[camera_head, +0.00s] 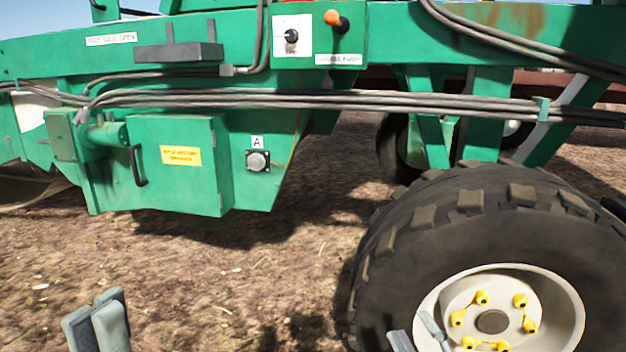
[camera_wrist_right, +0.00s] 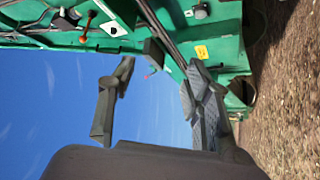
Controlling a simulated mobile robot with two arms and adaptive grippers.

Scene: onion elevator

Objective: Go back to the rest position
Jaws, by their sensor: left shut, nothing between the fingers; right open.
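My left gripper (camera_head: 98,318) shows at the bottom left of the head view. Its grey fingers are together with nothing between them, over bare soil and apart from the machine. My right gripper (camera_head: 417,332) shows at the bottom edge of the head view, in front of the wheel hub. In the right wrist view its two dark fingers (camera_wrist_right: 155,98) are spread apart, with sky and part of the green machine behind them and nothing held. Most of both arms is out of view.
The green machine (camera_head: 75,55) spans the head view, with a box (camera_head: 165,190), black knob (camera_head: 291,36), orange-tipped lever (camera_head: 338,20), socket (camera_head: 257,160) and cables (camera_head: 300,98). A large tyre (camera_head: 480,225) stands at right. Open soil (camera_head: 230,285) lies in front.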

